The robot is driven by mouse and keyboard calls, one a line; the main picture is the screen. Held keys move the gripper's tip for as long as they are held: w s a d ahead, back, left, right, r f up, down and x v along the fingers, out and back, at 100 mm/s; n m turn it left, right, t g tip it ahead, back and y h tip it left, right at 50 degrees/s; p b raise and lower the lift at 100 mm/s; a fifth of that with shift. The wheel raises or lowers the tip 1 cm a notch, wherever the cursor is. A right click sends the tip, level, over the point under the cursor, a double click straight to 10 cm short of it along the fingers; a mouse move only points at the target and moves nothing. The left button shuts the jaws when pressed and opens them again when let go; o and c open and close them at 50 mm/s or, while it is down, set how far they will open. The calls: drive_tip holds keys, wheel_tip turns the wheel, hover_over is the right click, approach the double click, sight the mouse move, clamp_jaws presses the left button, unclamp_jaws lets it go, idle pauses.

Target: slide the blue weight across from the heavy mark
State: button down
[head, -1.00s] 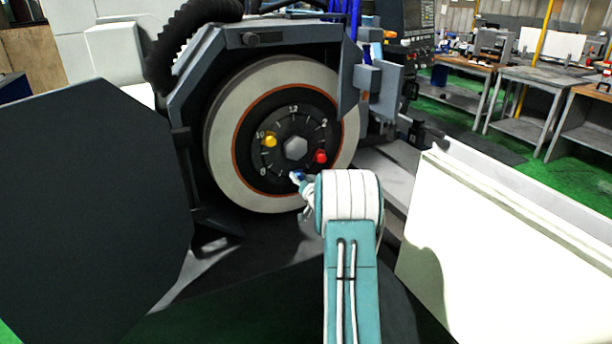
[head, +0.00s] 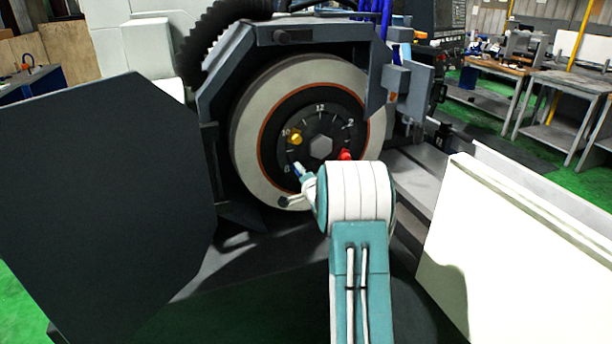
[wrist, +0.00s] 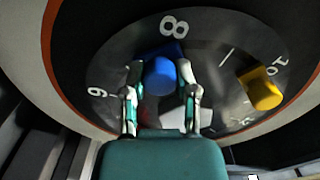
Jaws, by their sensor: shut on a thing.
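The blue weight (wrist: 161,76) is on the dark numbered dial (wrist: 222,45), just beside the 8 in the wrist view. My gripper (wrist: 163,84) is shut on it, one finger at each side. In the head view the blue weight (head: 297,170) shows small at the dial's lower left, partly covered by my gripper (head: 303,178). A yellow weight (head: 296,139) sits near the 10; it also shows in the wrist view (wrist: 262,90). A red weight (head: 345,154) sits at the dial's right, partly behind my arm. I cannot make out a heavy mark.
The dial is at the middle of a large pale grinding wheel (head: 250,138), around a grey hexagonal hub (head: 321,148). A dark guard panel (head: 110,200) stands at the left and a white panel (head: 500,245) at the right. Workbenches stand at the back right.

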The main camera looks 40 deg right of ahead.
drive_tip(key=shift+w+a+r, duration=0.15)
drive_tip(key=shift+a+r, duration=0.15)
drive_tip(key=shift+w+a+r, duration=0.1)
drive_tip(key=shift+w+r, duration=0.05)
drive_tip(key=shift+r, duration=0.3)
drive_tip(key=shift+a+r, duration=0.1)
drive_tip(key=shift+a, duration=0.05)
drive_tip(key=shift+c, duration=2)
unclamp_jaws()
drive_tip(key=shift+w+f, duration=0.1)
drive_tip(key=shift+f, duration=0.1)
